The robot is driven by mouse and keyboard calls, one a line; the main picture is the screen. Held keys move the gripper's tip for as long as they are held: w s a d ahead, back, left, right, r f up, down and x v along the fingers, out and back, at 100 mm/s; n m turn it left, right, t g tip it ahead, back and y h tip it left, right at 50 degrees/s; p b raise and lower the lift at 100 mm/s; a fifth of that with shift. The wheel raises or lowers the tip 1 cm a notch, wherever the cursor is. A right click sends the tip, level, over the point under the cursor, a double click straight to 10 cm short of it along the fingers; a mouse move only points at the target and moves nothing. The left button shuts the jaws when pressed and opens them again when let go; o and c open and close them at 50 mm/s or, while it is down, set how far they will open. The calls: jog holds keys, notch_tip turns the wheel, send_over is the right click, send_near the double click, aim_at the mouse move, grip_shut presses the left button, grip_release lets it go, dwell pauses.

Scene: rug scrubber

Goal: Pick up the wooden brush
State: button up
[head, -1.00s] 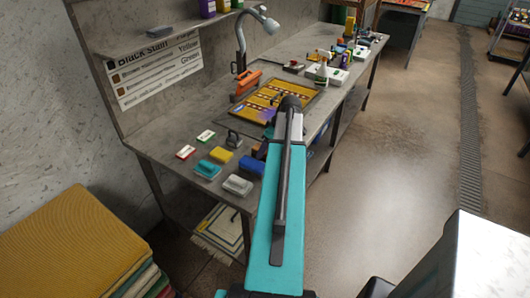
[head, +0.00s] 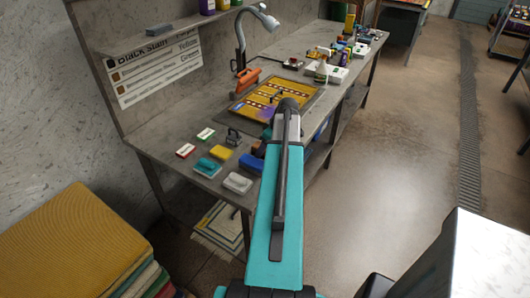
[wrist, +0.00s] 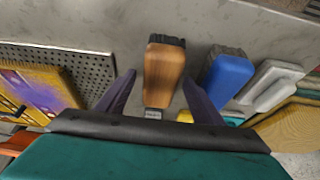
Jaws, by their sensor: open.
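The wooden brush (wrist: 163,75), a brown block with dark bristles at its far end, lies on the grey bench in the wrist view. My gripper (wrist: 158,80) is open, with one dark purple finger on each side of the brush in the picture. I see gaps between the brush and both fingers; I cannot tell the height between them.
A blue brush (wrist: 228,78) lies close to the right finger in the wrist view, with a pale grey brush (wrist: 268,86) beyond it. A perforated plate (wrist: 88,66) and yellow patterned rug (wrist: 40,92) lie left. A lamp (head: 241,45) stands behind.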

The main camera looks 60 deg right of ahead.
jog(key=shift+f+b, duration=0.25)
jog(key=shift+b, duration=0.05)
dwell(0.4)
jog(key=c, duration=1.2)
jog(key=shift+r, duration=0.2)
jog(key=shift+r+p, duration=0.15)
jog(key=shift+p, duration=0.25)
jog(key=shift+r+b, duration=0.95)
jog(key=shift+r, duration=0.25)
jog(key=s+d+b, duration=0.1)
jog(key=s+d, duration=0.2)
jog(key=d, duration=0.1)
jog(key=s+d+r+b, duration=0.1)
jog(key=s+d+b, duration=0.1)
jog(key=s+d, duration=0.2)
jog(key=s+d+r+b, duration=0.1)
jog(key=s+d+b, duration=0.1)
jog(key=s+d, duration=0.1)
jog(key=shift+s+d+r, duration=0.2)
jog(key=shift+d, duration=0.4)
